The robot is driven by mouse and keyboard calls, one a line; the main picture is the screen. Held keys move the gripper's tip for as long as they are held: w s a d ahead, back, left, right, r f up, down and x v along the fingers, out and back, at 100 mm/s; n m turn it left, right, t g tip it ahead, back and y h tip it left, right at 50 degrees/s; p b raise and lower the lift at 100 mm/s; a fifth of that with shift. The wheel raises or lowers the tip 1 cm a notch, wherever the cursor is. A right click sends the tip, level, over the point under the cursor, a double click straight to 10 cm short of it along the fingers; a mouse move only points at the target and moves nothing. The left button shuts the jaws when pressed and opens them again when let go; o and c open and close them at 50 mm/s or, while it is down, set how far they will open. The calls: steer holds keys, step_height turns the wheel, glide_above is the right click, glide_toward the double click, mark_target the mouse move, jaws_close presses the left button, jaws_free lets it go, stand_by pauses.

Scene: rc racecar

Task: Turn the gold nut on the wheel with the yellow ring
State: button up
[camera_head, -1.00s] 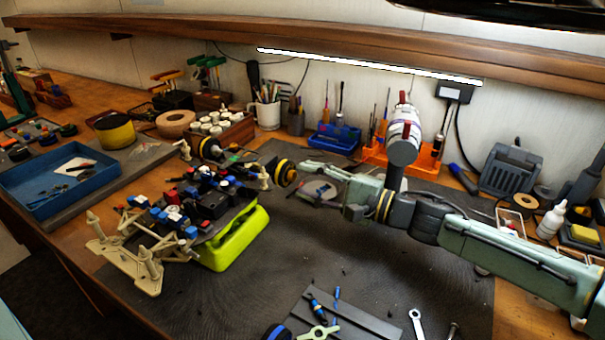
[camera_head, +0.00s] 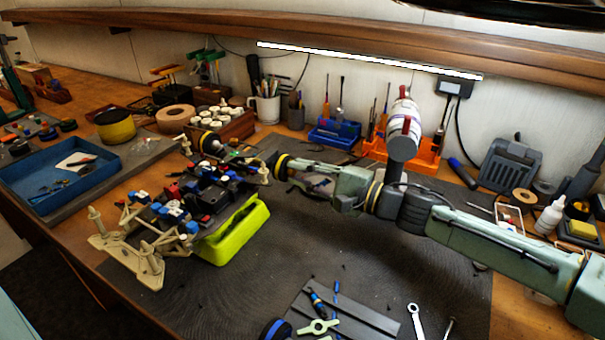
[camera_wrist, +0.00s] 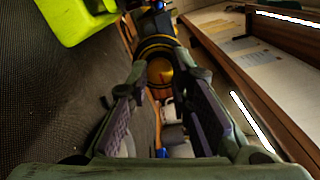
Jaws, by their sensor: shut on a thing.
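The racecar (camera_head: 190,205) sits raised on a lime-yellow stand (camera_head: 235,233) on the dark mat. Its wheel with the yellow ring (camera_head: 281,167) is on the far right corner, facing my arm. In the wrist view this wheel (camera_wrist: 157,42) lies straight ahead, its yellow ring partly visible. The gold nut (camera_wrist: 160,71) shows at the wheel's centre, between my fingertips. My gripper (camera_wrist: 162,80) is shut on the nut, one finger on each side. In the head view my gripper (camera_head: 292,168) reaches the wheel from the right and hides the nut.
Another wheel (camera_head: 211,143) is on the far left of the car. Tools, including a wrench (camera_head: 415,320), lie at the mat's front. An orange tool holder (camera_head: 425,155) and a blue bin (camera_head: 335,134) stand behind my arm. The mat right of the stand is mostly clear.

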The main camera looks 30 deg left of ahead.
jaws_close()
steer(key=shift+n, duration=0.3)
steer(key=n, duration=0.2)
steer(key=shift+n, duration=0.4)
steer(key=n, duration=0.5)
steer(key=n+b, duration=0.1)
steer(key=n, duration=0.4)
steer(key=shift+f, duration=0.15)
steer(key=shift+n+b, duration=1.05)
steer(key=shift+n, duration=1.25)
steer(key=o, duration=0.8)
jaws_free()
